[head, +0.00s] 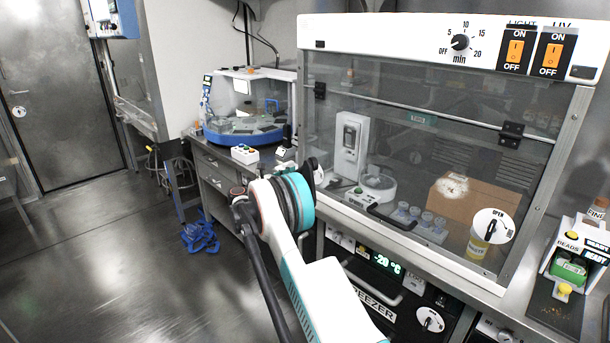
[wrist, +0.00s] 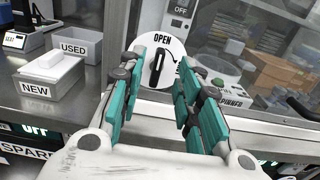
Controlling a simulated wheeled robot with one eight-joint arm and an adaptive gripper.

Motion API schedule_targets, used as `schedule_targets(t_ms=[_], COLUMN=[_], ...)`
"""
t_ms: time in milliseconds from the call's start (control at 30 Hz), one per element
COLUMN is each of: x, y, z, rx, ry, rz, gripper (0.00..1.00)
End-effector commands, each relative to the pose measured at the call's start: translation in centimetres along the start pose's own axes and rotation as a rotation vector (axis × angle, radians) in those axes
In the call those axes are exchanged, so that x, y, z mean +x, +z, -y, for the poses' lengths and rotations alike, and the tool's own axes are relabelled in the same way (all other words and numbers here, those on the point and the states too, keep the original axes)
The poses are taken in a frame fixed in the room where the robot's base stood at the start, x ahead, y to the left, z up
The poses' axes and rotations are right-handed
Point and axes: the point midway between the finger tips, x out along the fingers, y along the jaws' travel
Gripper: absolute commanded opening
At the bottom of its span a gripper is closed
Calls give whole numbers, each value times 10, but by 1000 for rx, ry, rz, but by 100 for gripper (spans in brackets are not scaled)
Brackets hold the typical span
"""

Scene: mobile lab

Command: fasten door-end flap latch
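The door-end flap latch (wrist: 158,62) is a black handle on a white disc marked OPEN, at the upper middle of the wrist view. The handle stands nearly upright, slightly tilted, with its upper end toward the word OPEN. My gripper (wrist: 164,68) is open, its teal-and-grey fingers spread left and right of the handle in the picture. I cannot tell whether either finger touches it. In the head view my arm hides the gripper and most of this latch. The clear flap (head: 400,130) of the cabinet is down. A second OPEN latch (head: 490,226) sits at its right end.
Boxes marked NEW (wrist: 52,78) and USED (wrist: 75,46) stand on the bench left of my gripper. A spinner (wrist: 222,84) and a cardboard box (head: 462,205) are behind the flap. A freezer (head: 378,285) is below.

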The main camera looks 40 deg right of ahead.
Motion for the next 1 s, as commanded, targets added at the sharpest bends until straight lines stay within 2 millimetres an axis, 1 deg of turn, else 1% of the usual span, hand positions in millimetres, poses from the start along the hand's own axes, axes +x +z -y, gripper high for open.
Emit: schedule_targets(t_ms=[33, 100, 300, 400, 500, 767, 800, 867, 900, 933, 1000], x=[12, 24, 52, 60, 64, 64, 64, 64, 64, 64, 64], y=[-3, -3, -2, -1, 0, 0, 0, 0, 0, 0, 0], z=[1, 1, 0, 0, 0, 0, 0, 0, 0, 0, 0], rx=[0, 0, 1, 1, 1, 1, 1, 1, 1, 1, 1], ry=[-3, -2, -1, -1, 1, 1, 1, 1, 1, 1, 1], rz=[0, 0, 0, -1, -1, -1, -1, -1, -1, -1, -1], gripper=[32, 32, 32, 32, 32, 32, 27, 14, 4, 0, 0])
